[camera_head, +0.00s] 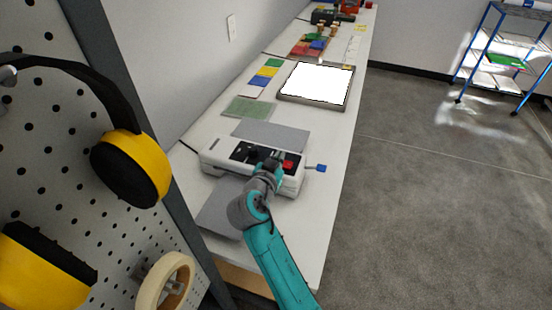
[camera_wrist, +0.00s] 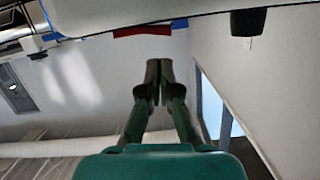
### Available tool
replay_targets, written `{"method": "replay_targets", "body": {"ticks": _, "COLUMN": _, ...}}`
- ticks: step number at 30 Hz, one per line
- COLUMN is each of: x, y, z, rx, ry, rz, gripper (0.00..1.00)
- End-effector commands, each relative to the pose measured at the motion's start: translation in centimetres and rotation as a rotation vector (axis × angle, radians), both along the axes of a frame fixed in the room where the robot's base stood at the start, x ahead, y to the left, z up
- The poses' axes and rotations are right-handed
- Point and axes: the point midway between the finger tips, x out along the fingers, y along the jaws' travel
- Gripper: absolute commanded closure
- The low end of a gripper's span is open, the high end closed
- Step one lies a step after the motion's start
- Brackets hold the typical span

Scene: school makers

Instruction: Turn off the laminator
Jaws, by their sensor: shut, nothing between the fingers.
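The laminator (camera_head: 215,152) is a white machine lying across the white table, with a black control panel on top. The panel carries a red switch (camera_head: 288,161) at its right end and a black knob left of it. A lever with a blue end (camera_head: 319,168) sticks out of the right side. My gripper (camera_head: 272,163) is over the panel, just left of the red switch. Contact cannot be told. In the wrist view my gripper (camera_wrist: 159,66) is shut and empty, with a red part (camera_wrist: 142,31) and a black knob (camera_wrist: 248,22) beyond its tips.
Grey sheets (camera_head: 271,134) lie behind and in front of the laminator. Farther back are a green mat (camera_head: 246,107), coloured cards (camera_head: 266,71) and a bright light panel (camera_head: 316,83). A pegboard with headphones (camera_head: 130,170) stands at left.

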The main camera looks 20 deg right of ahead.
Motion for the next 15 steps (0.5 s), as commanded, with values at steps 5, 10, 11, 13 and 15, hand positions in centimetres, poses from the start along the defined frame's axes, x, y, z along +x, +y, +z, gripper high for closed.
{"method": "replay_targets", "body": {"ticks": 5, "x": 0.1, "y": 0.2, "z": -1.6, "rx": -0.001, "ry": -0.001, "rz": -0.001, "gripper": 1.00}}
{"method": "replay_targets", "body": {"ticks": 10, "x": 0.1, "y": 0.2, "z": -2.0, "rx": 0.000, "ry": -0.002, "rz": 0.000, "gripper": 1.00}}
{"method": "replay_targets", "body": {"ticks": 11, "x": 0.1, "y": 0.2, "z": -2.0, "rx": 0.000, "ry": -0.002, "rz": 0.000, "gripper": 1.00}}
{"method": "replay_targets", "body": {"ticks": 13, "x": 0.1, "y": 0.2, "z": -2.0, "rx": 0.000, "ry": -0.002, "rz": 0.000, "gripper": 1.00}}
{"method": "replay_targets", "body": {"ticks": 15, "x": 0.1, "y": 0.2, "z": -2.0, "rx": 0.000, "ry": -0.002, "rz": 0.000, "gripper": 1.00}}
